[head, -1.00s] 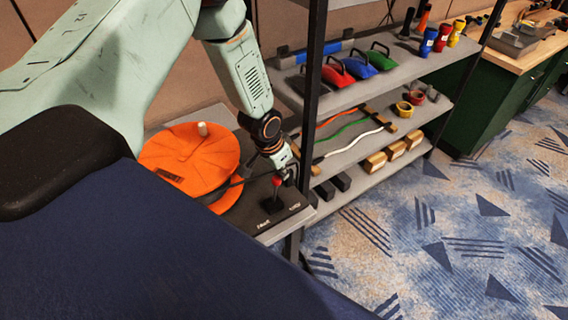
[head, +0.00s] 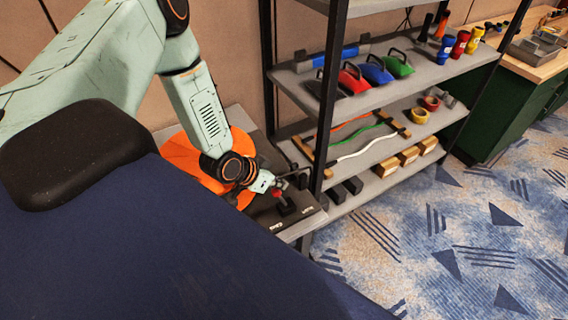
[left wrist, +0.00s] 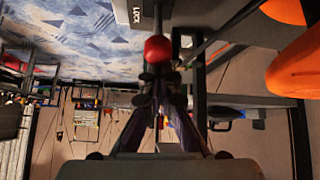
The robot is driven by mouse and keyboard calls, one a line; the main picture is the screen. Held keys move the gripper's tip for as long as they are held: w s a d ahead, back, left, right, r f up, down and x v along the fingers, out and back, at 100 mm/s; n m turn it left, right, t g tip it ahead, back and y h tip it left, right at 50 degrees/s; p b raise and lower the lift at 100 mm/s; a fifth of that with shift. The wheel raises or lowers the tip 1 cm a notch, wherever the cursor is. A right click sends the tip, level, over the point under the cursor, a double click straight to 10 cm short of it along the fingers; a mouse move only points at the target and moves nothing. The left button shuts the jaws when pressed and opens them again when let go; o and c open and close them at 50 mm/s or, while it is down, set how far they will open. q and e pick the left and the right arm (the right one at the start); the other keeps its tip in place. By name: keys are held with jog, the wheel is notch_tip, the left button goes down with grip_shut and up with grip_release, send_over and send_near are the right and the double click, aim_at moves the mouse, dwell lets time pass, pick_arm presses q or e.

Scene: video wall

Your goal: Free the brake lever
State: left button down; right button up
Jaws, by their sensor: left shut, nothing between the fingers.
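The brake lever's red knob (head: 277,192) sits on a short dark stalk in a black base (head: 286,208) on a grey platform, beside an orange reel (head: 180,153). The stalk leans left, toward the left-hand label, whose text is hard to read in the head view. My left gripper (head: 288,183) is shut and empty, right at the knob; I cannot tell if it touches. In the left wrist view the red knob (left wrist: 157,49) is just beyond the closed fingertips (left wrist: 161,76), with a "LOCK" label (left wrist: 137,14) near the stalk. My right gripper is not in view.
A black shelf post (head: 325,110) rises close to the right of the lever. The grey shelves hold coloured handled blocks (head: 375,70), tape rolls (head: 419,116), cables and small boxes (head: 408,156). A green cabinet (head: 495,110) stands farther right. The carpet at right is clear.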

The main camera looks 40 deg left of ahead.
pick_arm(q)
jog(key=shift+s+a+r, duration=0.1)
jog(key=shift+s+a, duration=0.05)
jog(key=shift+s, duration=0.65)
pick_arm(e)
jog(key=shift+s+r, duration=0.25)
